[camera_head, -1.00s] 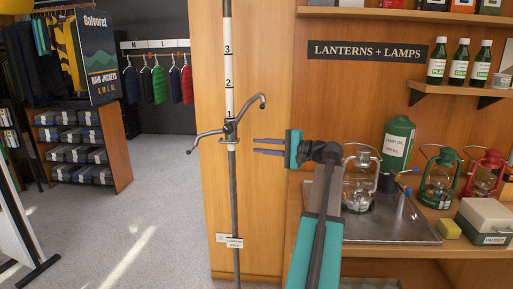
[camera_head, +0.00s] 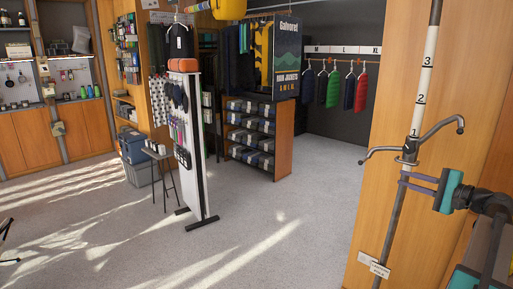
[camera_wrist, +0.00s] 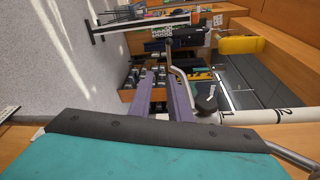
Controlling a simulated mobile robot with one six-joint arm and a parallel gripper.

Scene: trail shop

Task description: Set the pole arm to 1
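The pole (camera_head: 393,212) stands upright at the right of the head view, with the numbers 3, 2 and 1 on its white upper part. The pole arm (camera_head: 410,147), a dark metal collar with two curved hooks, sits just below the 1. It also shows in the wrist view (camera_wrist: 180,72). My gripper (camera_head: 402,180) is open, its two purple fingers level and pointing left just below the collar. Their tips overlap the pole in the picture; I cannot tell if they touch it. In the wrist view, the fingers (camera_wrist: 163,95) are apart, with the collar at their right.
A white display stand (camera_head: 193,140) and a shelf of folded clothes (camera_head: 280,140) are to the left. The grey floor between is clear.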

